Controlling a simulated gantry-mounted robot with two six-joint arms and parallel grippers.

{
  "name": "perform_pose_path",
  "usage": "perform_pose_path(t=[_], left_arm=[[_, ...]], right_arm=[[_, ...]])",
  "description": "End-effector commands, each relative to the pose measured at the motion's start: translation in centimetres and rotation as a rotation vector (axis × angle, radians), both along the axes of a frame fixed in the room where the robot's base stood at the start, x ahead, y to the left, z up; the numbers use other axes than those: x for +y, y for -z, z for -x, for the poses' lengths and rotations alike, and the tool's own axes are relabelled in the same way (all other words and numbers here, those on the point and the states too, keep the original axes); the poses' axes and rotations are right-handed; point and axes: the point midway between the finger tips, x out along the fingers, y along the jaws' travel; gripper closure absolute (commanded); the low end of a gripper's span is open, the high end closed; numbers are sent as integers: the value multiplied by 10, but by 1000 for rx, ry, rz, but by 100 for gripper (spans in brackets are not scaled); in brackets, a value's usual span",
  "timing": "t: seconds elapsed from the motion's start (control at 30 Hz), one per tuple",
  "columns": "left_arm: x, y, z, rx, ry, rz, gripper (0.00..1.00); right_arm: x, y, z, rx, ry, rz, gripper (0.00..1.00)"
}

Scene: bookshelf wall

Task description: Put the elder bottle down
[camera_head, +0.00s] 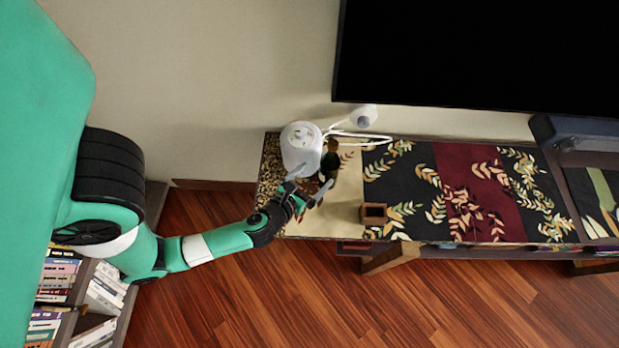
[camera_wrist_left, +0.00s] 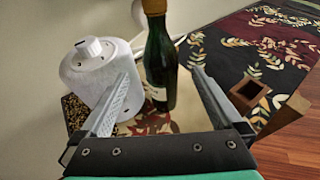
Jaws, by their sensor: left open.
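The elder bottle (camera_wrist_left: 160,62) is dark green with a yellow cap and a pale label. In the left wrist view it stands upright on the cabinet top, between and beyond the fingers of my left gripper (camera_wrist_left: 160,95). In the head view the bottle (camera_head: 330,162) shows from above, next to the white appliance, just past the fingertips of my left gripper (camera_head: 312,185). My left gripper is open, with a gap on both sides of the bottle. The lower end of the bottle is clear in the wrist view. My right gripper is not in view.
A white round appliance (camera_head: 301,146) stands close to the left of the bottle; its cable runs to a wall socket (camera_head: 363,116). A small wooden box (camera_head: 373,213) sits at the front edge. The patterned cabinet top (camera_head: 470,165) is clear to the right, below a black screen (camera_head: 480,55).

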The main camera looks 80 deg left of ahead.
Motion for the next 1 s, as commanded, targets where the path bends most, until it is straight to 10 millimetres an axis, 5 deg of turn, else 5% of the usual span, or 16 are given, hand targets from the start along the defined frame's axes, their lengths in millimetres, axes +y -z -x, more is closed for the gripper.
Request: perform_pose_path(t=[0.37,0.63,0.73,0.87,1.0], left_arm=[[-17,-9,17,0,-1,-1,0],[-16,-9,16,-2,1,-2,0],[-18,-25,1,-34,33,-49,0],[-30,-98,-54,-151,156,-277,0],[-74,-239,-117,-321,301,-781,0]], right_arm=[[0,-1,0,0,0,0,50],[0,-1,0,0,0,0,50],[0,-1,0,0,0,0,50],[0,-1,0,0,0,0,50],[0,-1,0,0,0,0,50]])
